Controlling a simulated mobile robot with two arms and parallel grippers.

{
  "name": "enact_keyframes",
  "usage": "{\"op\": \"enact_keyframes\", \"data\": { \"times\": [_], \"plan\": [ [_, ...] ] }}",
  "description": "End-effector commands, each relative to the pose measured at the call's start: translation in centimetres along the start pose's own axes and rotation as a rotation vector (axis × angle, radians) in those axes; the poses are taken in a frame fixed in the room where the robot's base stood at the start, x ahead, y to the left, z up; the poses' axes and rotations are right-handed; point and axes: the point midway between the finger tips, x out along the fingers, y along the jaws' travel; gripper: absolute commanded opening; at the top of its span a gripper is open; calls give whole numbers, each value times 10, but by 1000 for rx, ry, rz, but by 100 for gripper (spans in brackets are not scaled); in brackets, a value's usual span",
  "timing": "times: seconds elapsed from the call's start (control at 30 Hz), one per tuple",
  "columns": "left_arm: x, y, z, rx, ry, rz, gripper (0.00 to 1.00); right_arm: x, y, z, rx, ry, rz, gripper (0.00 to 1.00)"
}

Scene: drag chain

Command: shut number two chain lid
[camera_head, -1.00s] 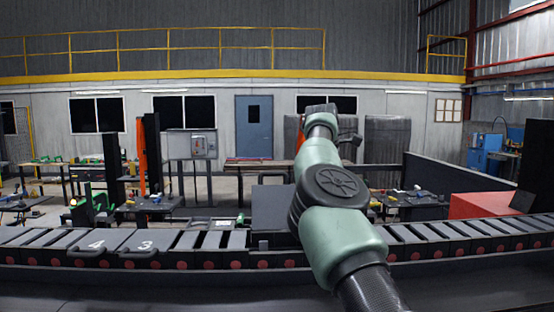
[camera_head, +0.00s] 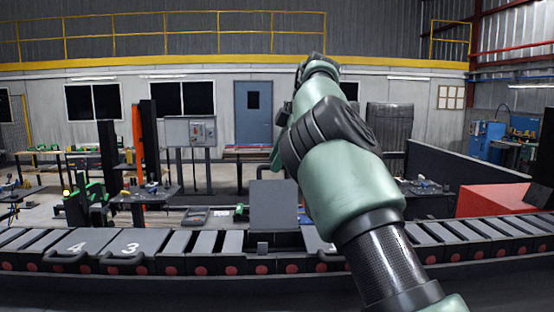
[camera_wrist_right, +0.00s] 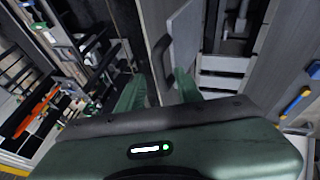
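A grey chain lid (camera_head: 274,205) stands upright and open on the drag chain (camera_head: 205,243) in the head view; no number shows on this side. The lids marked 4 (camera_head: 77,243) and 3 (camera_head: 133,243) lie shut to its left. In the right wrist view, a raised grey panel (camera_wrist_right: 185,35) with a dark handle (camera_wrist_right: 160,58) is just beyond my right gripper (camera_wrist_right: 160,88). Its green fingers are spread apart, with the handle ahead of the gap; contact cannot be told. In the head view my right arm hides most of the hand. My left gripper is out of view.
Another handled lid (camera_head: 317,240) lies low right of the raised one, partly behind my arm. Workbenches with tools (camera_head: 150,192) stand beyond the chain. A red box (camera_head: 492,199) is at the right.

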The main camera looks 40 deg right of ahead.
Motion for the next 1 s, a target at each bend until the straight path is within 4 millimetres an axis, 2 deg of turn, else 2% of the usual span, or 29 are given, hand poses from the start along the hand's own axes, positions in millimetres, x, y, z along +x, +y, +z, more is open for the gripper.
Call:
{"op": "enact_keyframes", "data": {
  "times": [0.33,0.37,0.47,0.5,1.0],
  "plan": [
    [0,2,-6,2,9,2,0,6,0,0,0,-1,1,35],
    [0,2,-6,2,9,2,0,6,0,0,0,-1,1,32],
    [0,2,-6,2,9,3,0,6,0,0,0,-1,1,5],
    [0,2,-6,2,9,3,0,6,0,0,0,-1,1,0],
    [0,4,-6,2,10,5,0,7,0,1,1,-1,0,0]
  ]
}}
